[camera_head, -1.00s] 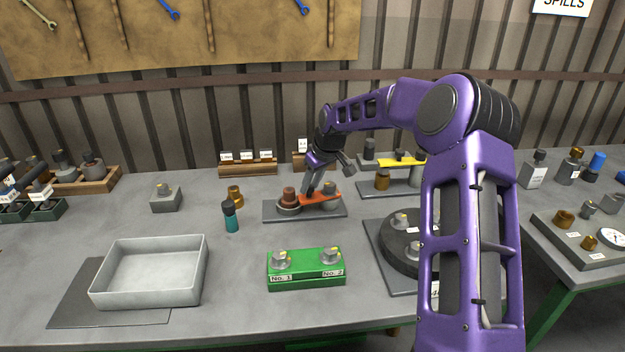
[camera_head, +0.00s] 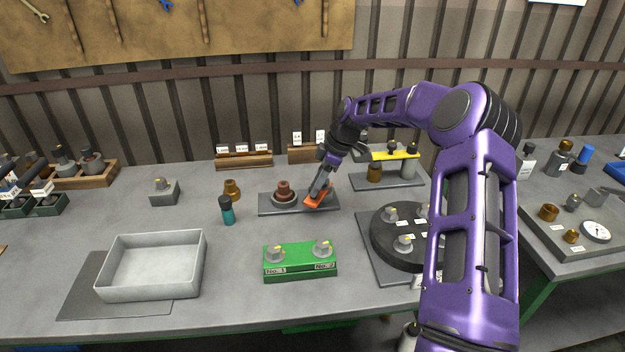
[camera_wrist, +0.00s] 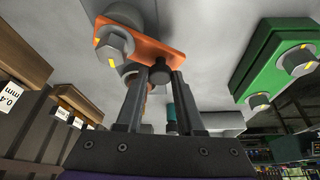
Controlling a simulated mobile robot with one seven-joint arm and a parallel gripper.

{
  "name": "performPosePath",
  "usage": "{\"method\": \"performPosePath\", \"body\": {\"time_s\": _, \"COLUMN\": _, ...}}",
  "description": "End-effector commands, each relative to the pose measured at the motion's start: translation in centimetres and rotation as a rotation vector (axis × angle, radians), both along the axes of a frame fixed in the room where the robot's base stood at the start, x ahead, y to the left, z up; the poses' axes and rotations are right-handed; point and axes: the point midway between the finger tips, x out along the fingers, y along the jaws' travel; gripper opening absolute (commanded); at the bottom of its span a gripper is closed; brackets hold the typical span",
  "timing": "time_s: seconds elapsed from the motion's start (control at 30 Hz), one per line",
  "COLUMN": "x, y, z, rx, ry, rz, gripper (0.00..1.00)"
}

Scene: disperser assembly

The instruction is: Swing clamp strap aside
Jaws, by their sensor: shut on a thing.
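The orange clamp strap (camera_head: 316,202) sits at the right of a dark grey base plate (camera_head: 265,209), angled across its front edge. A reddish-brown stepped part (camera_head: 284,188) on a round seat stands at the plate's left and is clear of the strap. My gripper (camera_head: 318,194) comes down on the strap from above. In the wrist view the strap (camera_wrist: 152,42) carries a grey hex bolt with yellow marks (camera_wrist: 111,46) at one end.
A green block marked No. 1 and No. 2 (camera_head: 300,265) stands in front. A black round turntable (camera_head: 395,250) is at the right, and a stand with a yellow bar (camera_head: 395,155) behind it. A teal bottle (camera_head: 228,212), brass part (camera_head: 232,189) and grey tray (camera_head: 152,266) lie left.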

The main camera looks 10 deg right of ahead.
Motion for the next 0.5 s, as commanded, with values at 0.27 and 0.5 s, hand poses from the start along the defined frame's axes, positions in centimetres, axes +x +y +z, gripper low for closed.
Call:
{"method": "performPosePath", "body": {"time_s": 0.27, "x": -0.27, "y": -0.62, "z": 0.07, "rx": 0.0, "ry": -0.001, "rz": 0.113, "gripper": 0.0}}
{"method": "performPosePath", "body": {"time_s": 0.5, "x": -0.33, "y": -0.82, "z": 0.05, "rx": -0.001, "ry": -0.002, "rz": 0.145, "gripper": 0.0}}
